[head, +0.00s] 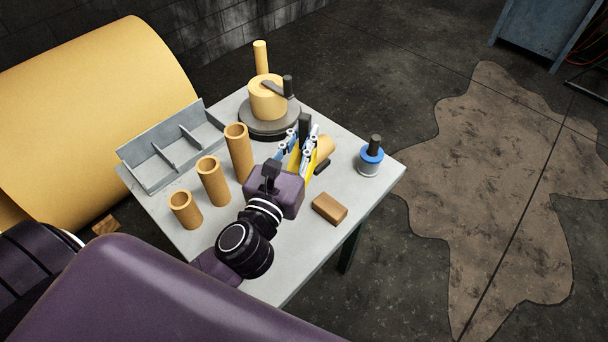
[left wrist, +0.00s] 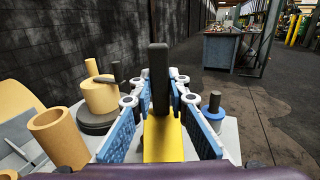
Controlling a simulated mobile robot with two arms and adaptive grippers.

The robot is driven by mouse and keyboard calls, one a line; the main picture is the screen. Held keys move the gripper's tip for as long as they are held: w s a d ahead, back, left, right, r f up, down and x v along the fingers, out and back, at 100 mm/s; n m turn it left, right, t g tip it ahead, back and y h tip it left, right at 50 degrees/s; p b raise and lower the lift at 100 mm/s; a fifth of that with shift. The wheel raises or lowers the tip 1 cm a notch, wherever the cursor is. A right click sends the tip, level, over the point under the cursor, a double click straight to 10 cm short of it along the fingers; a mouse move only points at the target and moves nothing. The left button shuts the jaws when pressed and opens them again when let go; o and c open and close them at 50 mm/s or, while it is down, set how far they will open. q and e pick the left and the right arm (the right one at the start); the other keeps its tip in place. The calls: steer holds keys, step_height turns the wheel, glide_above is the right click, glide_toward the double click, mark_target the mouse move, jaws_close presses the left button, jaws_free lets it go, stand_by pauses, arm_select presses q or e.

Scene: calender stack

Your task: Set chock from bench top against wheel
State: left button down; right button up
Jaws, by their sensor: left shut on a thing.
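My left gripper (head: 297,150) is over the bench top (head: 232,240), its blue-padded fingers shut on a yellow wedge-like piece, which looks like the chock (head: 293,164). In the left wrist view the yellow chock (left wrist: 162,140) lies between the two fingers. A dark upright bar (left wrist: 159,80) stands at its far end; I cannot tell if it belongs to the chock. Whether the chock touches the bench is hidden. No plain wheel shows; a large yellow roll (head: 120,85) lies left of the bench. My right gripper is not in view.
Three tan tubes (head: 212,182), a grey divided tray (head: 172,150), a yellow drum on a dark round base (head: 268,98), a blue-collared pot (head: 370,160) and a brown block (head: 329,208) crowd the bench. A small wooden block (head: 105,225) is beside the roll. Floor at right is open.

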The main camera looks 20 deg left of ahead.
arm_select(q)
step_height(320, 180, down, 7)
steer(key=shift+w+r+b, duration=0.1)
steer(key=shift+w+b, duration=0.05)
steer(key=shift+b, duration=0.8)
step_height(320, 180, down, 5)
steer(key=shift+r+b, duration=0.2)
steer(key=shift+b, duration=0.75)
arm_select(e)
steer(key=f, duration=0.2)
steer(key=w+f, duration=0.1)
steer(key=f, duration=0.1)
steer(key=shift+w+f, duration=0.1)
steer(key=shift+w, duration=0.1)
arm_select(q)
steer(key=shift+f, duration=0.1)
steer(key=c, duration=2.3)
jaws_free()
steer(key=shift+f, duration=0.1)
steer(key=o, duration=0.4)
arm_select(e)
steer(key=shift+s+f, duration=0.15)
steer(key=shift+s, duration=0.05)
